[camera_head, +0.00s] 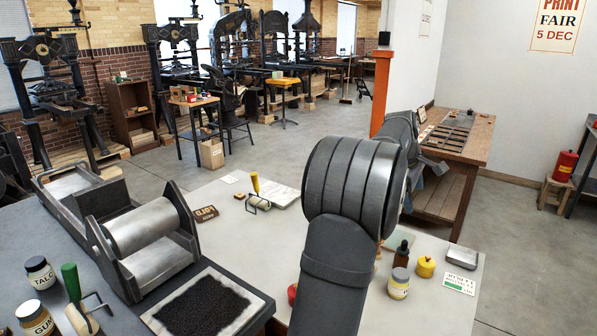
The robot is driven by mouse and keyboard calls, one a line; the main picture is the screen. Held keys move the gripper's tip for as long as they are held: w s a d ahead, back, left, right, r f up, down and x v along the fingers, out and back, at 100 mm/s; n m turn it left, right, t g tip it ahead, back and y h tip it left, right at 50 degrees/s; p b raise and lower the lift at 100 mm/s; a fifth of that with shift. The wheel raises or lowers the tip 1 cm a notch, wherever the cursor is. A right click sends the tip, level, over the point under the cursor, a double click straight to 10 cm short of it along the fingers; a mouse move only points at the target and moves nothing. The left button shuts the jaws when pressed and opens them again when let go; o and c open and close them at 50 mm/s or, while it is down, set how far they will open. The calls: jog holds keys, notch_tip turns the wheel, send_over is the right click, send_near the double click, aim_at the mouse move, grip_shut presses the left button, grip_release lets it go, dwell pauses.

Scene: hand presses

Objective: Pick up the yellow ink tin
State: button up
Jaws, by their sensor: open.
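The yellow ink tin (426,267) is a small, squat, round yellow tin. It stands upright on the pale tabletop, right of my arm, and nothing touches it. A jar with a grey lid and a yellowish label (398,286) stands just in front of it to the left. My large grey arm rises from the bottom middle and bends away to the upper right. I cannot make out my gripper's fingers; the arm's end is hidden behind its own links.
A dark dropper bottle (402,252) stands left of the tin. A grey metal box (462,257) and a printed card (459,284) lie to its right, near the table edge. A red object (292,293) is partly hidden by my arm. A roller press (148,238) stands at left.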

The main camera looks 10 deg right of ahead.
jog(key=m+t+y, duration=0.2)
jog(key=m+t, duration=0.3)
jog(key=m, duration=0.8)
send_near(429, 258)
jog(key=shift+x, duration=6)
jog(key=shift+s, duration=0.1)
jog(key=shift+c, duration=0.2)
jog(key=c, duration=1.1)
